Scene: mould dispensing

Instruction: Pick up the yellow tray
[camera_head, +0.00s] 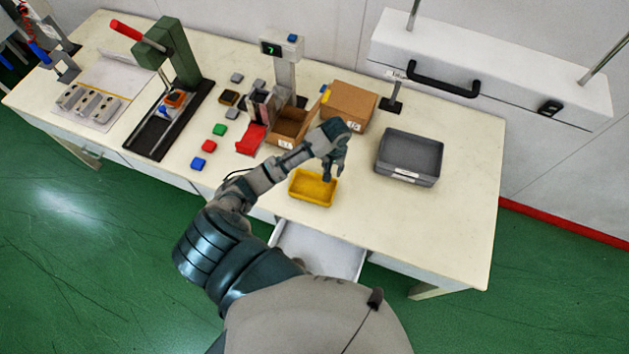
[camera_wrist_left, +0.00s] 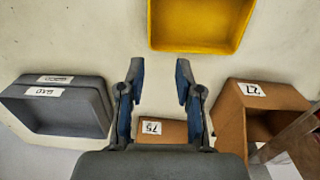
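The yellow tray (camera_head: 311,199) is a shallow open box on the table near its front edge, and it looks empty. In the left wrist view the yellow tray (camera_wrist_left: 200,47) is at the top, beyond the fingertips and partly cut off by the frame. My left gripper (camera_head: 333,175) is above the back right edge of the tray, pointing down. In the wrist view my left gripper (camera_wrist_left: 157,75) has its two fingers spread apart with nothing between them. I cannot tell its exact height above the table. My right gripper is not in view.
A grey bin (camera_head: 409,158) stands to the right of the tray. Cardboard boxes (camera_head: 349,106) (camera_wrist_left: 264,95) stand behind it. Red, green and blue blocks (camera_head: 197,163) and a green press (camera_head: 172,52) are to the left. An open drawer (camera_head: 318,250) juts out below the table. The table's right front is clear.

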